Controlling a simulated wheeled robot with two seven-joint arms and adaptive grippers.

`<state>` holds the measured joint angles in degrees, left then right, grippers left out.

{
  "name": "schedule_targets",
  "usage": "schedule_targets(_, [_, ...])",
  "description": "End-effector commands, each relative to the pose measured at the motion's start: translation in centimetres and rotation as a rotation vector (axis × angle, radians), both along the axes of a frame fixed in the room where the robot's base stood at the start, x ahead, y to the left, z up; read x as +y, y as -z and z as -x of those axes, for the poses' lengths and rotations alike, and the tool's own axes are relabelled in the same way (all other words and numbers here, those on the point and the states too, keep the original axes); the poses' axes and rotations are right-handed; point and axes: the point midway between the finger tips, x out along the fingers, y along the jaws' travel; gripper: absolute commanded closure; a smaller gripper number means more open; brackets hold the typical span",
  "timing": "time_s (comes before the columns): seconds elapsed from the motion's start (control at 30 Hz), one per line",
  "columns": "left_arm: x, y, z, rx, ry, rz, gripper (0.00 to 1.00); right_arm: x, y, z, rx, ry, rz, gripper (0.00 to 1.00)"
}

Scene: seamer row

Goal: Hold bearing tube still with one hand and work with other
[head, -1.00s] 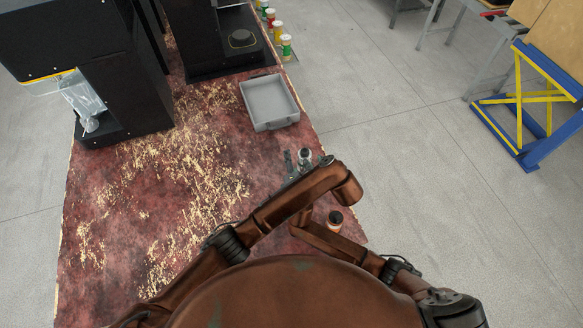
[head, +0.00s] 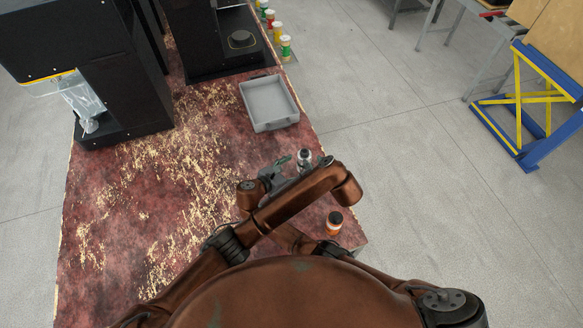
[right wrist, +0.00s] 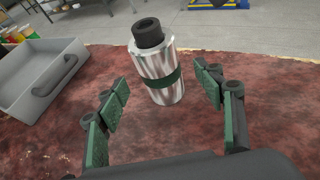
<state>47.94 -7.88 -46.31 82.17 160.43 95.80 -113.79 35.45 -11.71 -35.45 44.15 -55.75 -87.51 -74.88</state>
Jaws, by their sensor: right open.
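The bearing tube (head: 304,157) is a silvery cylinder with a black top, standing on the worn red table below the grey tray. In the right wrist view the tube (right wrist: 163,84) also shows a dark green band around its middle. My right gripper (head: 284,167) is just left of the tube in the head view, partly behind my arm. In the wrist view its green-padded fingers (right wrist: 164,86) are open, one to each side of the tube, with gaps visible. My left arm crosses in front of it; my left gripper does not show.
A grey tray (head: 270,103) lies above the tube. An orange jar with a dark cap (head: 334,223) stands near the right table edge. Black machines (head: 120,70) stand at the upper left. The table's left middle (head: 120,200) is clear.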

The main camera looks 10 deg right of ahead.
Motion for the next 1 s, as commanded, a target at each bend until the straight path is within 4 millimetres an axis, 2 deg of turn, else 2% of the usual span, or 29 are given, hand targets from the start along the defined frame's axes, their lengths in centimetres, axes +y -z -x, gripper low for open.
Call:
schedule_targets(0.1, [0.0,0.0,0.0,0.0,0.0,0.0,0.71,-1.5,0.7,-1.2,-0.001,0.001,0.002,0.38])
schedule_targets(0.3, [0.0,0.0,0.0,0.0,0.0,0.0,0.71,-3.0,1.5,-2.6,-0.002,-0.001,0.001,0.38])
schedule_targets(0.7, [0.0,0.0,0.0,0.0,0.0,0.0,0.71,-3.6,1.9,-3.0,-0.003,-0.001,-0.002,0.38])
schedule_targets(1.0, [0.0,0.0,0.0,0.0,0.0,0.0,0.71,-3.5,1.9,-3.0,-0.003,-0.001,-0.002,0.59])
